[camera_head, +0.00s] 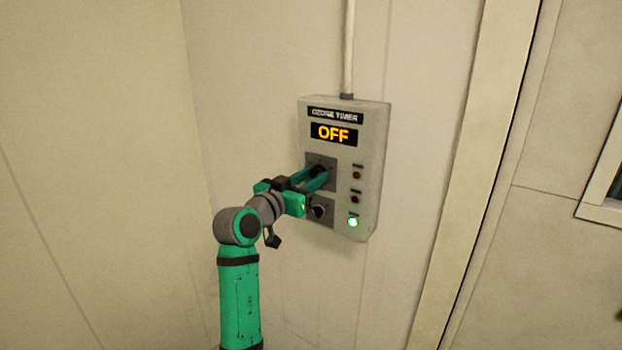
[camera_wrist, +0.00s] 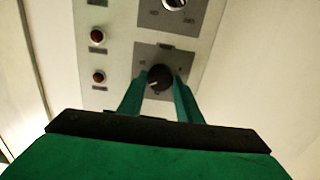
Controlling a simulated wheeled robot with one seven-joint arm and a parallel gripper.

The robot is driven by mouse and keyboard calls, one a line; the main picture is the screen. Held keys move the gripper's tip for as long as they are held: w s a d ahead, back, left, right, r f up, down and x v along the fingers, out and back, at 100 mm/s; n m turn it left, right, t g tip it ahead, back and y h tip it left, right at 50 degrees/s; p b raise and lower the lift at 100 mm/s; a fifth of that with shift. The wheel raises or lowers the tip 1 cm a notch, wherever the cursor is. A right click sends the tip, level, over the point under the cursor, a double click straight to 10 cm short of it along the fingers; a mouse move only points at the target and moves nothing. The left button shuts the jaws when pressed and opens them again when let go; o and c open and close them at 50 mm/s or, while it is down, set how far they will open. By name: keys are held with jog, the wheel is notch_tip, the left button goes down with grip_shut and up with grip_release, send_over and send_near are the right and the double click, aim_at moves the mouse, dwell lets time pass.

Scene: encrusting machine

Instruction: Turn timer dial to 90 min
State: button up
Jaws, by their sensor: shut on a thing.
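The ozone timer box (camera_head: 366,113) is a grey panel on the wall. Its display (camera_head: 334,133) reads OFF in orange. The timer dial (camera_head: 319,171) is a dark round knob on a grey plate below the display. My gripper (camera_head: 322,177) is at the dial, its green fingers on either side of it and shut on it. In the wrist view the dial (camera_wrist: 160,77) sits between the fingertips, with a white pointer mark on its face toward the lower left. The plate's small markings are too blurred to read.
A second knob (camera_head: 318,211) is on a plate below the dial; it also shows in the wrist view (camera_wrist: 175,4). A lit green lamp (camera_head: 353,222) and two dark red lamps or buttons line the right side. A conduit (camera_head: 348,50) rises from the box. The wall around is clear.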

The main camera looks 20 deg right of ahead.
jog(key=m, duration=0.6)
jog(key=shift+d+f, duration=0.1)
jog(key=shift+f, duration=0.05)
jog(key=m, duration=0.6)
dwell(0.3)
jog(key=o, duration=1)
jog(key=shift+o, duration=0.2)
